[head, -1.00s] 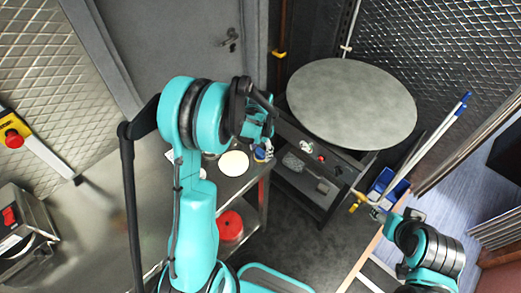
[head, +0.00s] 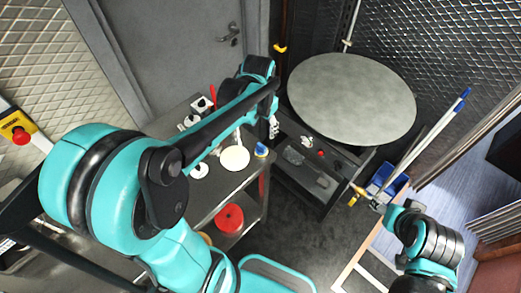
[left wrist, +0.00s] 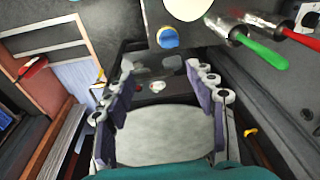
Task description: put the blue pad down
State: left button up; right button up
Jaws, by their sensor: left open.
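A small round blue pad (head: 261,150) lies at the near right corner of the steel counter (head: 225,187). It also shows in the left wrist view (left wrist: 168,39), apart from the fingers. My left gripper (head: 273,128) hangs just beyond the pad, near the counter's right end. Its two fingers (left wrist: 165,95) are spread wide in the left wrist view, with nothing between them. My right gripper (head: 374,203) is at the lower right, far from the pad. Its fingers are too small and unclear to read.
A pale disc (head: 235,158) lies beside the pad. Red-handled (left wrist: 297,36) and green-handled (left wrist: 265,53) tools are on the counter. A large round grey top (head: 352,100) stands behind a dark low unit (head: 306,182). A red round item (head: 229,218) sits on the lower shelf.

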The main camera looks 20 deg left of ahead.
pick_arm(q)
jog(key=s+d+r+n+t, duration=0.1)
jog(key=s+d+t, duration=0.1)
jog(key=s, duration=0.4)
jog(key=s+d+r+n+t, duration=0.1)
jog(key=s+d+r+t, duration=0.1)
jog(key=s, duration=0.5)
jog(key=shift+d+r+n+t, duration=0.2)
jog(key=shift+d+n+t, duration=0.2)
jog(key=shift+d+t, duration=0.25)
jog(key=shift+a+f, duration=0.1)
